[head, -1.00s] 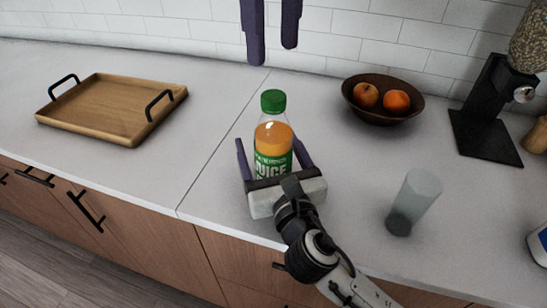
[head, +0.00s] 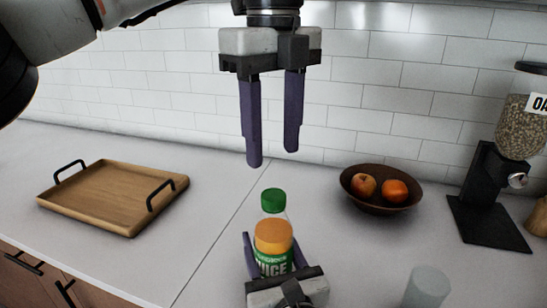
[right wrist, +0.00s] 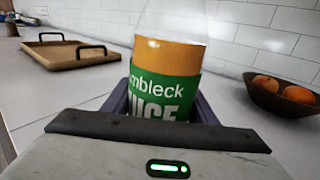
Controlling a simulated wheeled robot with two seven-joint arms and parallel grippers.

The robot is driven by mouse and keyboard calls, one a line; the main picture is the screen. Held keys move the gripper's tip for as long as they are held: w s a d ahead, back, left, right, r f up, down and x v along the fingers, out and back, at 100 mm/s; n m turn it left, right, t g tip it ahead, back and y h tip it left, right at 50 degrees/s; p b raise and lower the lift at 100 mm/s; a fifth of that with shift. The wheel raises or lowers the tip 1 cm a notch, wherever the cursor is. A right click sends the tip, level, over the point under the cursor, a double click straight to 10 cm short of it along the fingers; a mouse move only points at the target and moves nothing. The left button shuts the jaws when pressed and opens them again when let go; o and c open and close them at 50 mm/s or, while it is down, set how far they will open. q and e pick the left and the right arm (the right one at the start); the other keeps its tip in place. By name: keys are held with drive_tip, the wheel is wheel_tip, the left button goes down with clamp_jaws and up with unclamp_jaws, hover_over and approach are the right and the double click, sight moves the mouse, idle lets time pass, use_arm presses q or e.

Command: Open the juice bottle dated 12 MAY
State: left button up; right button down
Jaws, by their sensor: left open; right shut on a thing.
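The juice bottle (head: 273,236) stands upright on the counter, with orange juice, a green label and a green cap (head: 273,200) on top. In the right wrist view the bottle (right wrist: 165,85) shows its label up close; no date can be read in either view. My right gripper (head: 272,258) is shut on the bottle's body from the near side, one finger on each side. My left gripper (head: 273,158) points straight down above the cap, open and empty, with a gap between its fingertips and the cap.
A wooden tray (head: 62,208) with black handles lies at the left. A brown bowl (head: 381,206) with fruit stands behind right. A grey glass (head: 427,286) is at the near right, and a grain dispenser (head: 487,210) at the far right. A tiled wall (head: 420,75) closes the back.

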sight(273, 194)
use_arm(q)
drive_tip(key=m, duration=2.1)
drive_tip(key=shift+m, duration=0.3)
drive_tip(key=m, duration=0.6)
drive_tip(key=shift+m, duration=0.3)
drive_tip(key=m, duration=0.8)
drive_tip(key=shift+m, duration=0.3)
drive_tip(key=m, duration=1)
drive_tip(key=shift+m, duration=0.4)
drive_tip(key=shift+f, duration=4.05)
drive_tip(key=shift+c, duration=0.3)
